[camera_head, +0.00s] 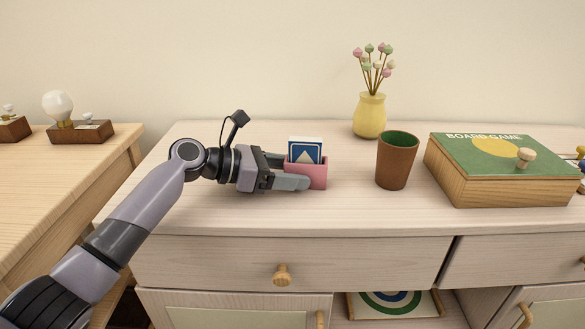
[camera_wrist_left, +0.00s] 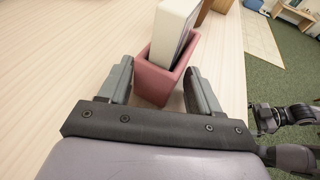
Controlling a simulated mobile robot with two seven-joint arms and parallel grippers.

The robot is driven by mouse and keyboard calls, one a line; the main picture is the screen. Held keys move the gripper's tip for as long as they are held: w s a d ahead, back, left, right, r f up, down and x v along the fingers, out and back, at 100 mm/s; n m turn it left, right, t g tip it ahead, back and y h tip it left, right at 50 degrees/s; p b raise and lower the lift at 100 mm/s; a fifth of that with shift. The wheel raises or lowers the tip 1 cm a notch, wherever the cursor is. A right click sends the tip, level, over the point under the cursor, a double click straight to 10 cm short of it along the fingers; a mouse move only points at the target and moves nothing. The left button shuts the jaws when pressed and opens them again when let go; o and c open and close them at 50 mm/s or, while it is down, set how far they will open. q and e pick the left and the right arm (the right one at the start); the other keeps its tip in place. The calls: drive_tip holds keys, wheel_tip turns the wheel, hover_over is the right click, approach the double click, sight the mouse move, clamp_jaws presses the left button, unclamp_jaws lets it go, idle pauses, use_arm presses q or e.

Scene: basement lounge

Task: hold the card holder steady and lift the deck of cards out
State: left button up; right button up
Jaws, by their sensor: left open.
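The pink card holder (camera_head: 319,174) stands upright on the dresser top, left of its middle. The deck of cards (camera_head: 305,151), blue and white with a pale triangle, stands in it with its upper part sticking out. My left gripper (camera_head: 293,172) is open, with its fingers on either side of the holder. In the left wrist view the card holder (camera_wrist_left: 154,82) sits between the two fingers, with the deck (camera_wrist_left: 173,32) rising out of it. A gap shows at the left finger; contact at the right finger is unclear. My right arm shows at the right edge of the wrist view, its gripper (camera_wrist_left: 300,115) small.
A brown cup (camera_head: 396,163) stands right of the holder. A yellow vase (camera_head: 369,116) with flowers stands behind, and a board game box (camera_head: 500,170) lies at the right. A side table (camera_head: 60,180) with a bulb lamp is at the left. The dresser's front strip is clear.

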use_arm(q)
drive_tip(key=c, duration=0.8)
idle(0.7)
